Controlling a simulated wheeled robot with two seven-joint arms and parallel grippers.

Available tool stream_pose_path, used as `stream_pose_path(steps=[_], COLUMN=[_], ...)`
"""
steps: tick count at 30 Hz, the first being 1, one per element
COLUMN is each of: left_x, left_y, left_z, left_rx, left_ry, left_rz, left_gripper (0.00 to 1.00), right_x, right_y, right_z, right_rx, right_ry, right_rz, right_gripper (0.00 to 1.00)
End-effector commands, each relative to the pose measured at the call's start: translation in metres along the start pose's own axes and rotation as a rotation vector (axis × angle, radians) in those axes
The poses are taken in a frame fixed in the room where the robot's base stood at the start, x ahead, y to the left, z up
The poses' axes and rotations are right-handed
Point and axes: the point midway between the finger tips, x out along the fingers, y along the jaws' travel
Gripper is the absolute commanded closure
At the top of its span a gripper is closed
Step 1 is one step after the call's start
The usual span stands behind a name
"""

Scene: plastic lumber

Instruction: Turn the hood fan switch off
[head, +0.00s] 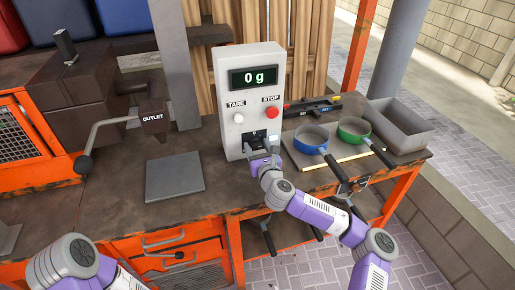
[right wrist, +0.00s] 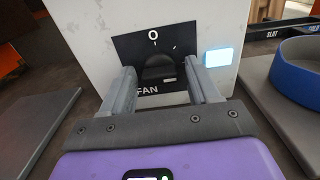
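The fan switch is a dark rotary knob (right wrist: 158,70) on a black plate marked "0" at the top and "FAN" below. It sits low on the front of a white control box (head: 260,88), largely covered by my gripper in the head view. My right gripper (right wrist: 160,74) is in front of the plate, its two grey fingers apart on either side of the knob; whether they touch it I cannot tell. In the head view the right gripper (head: 265,143) is at the box's lower front. My left arm shows at the lower left, but its gripper is out of view.
The box has a "0 g" display, a white TARE button (head: 238,118) and a red STOP button (head: 272,112). A lit panel (right wrist: 219,58) is right of the switch. Blue (head: 310,139) and green (head: 354,130) pans stand to the right. A grey plate (head: 175,178) lies left.

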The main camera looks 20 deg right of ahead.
Motion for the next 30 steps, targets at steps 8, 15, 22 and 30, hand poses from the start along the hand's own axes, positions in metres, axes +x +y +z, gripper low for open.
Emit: stream_pose_path(steps=[8, 15, 22, 30], left_x=[0.0, -0.001, -0.006, -0.017], left_y=[0.0, 0.0, 0.002, 0.006], left_z=[0.0, 0.0, 0.0, 0.001], left_rx=[0.0, 0.0, 0.0, 0.0], left_ry=[0.0, 0.0, 0.0, 0.0], left_rz=[0.0, 0.0, 0.0, 0.0], left_gripper=[0.57, 0.57, 0.57, 0.57], right_x=[0.0, 0.0, 0.0, 0.0], right_y=[0.0, 0.0, 0.0, 0.0], right_z=[0.0, 0.0, 0.001, 0.002], right_rx=[0.0, -0.012, -0.098, -0.315], right_ry=[0.0, 0.0, 0.0, 0.0], right_rz=[0.0, -0.001, -0.002, -0.002], right_gripper=[0.83, 0.9, 0.9, 0.9])
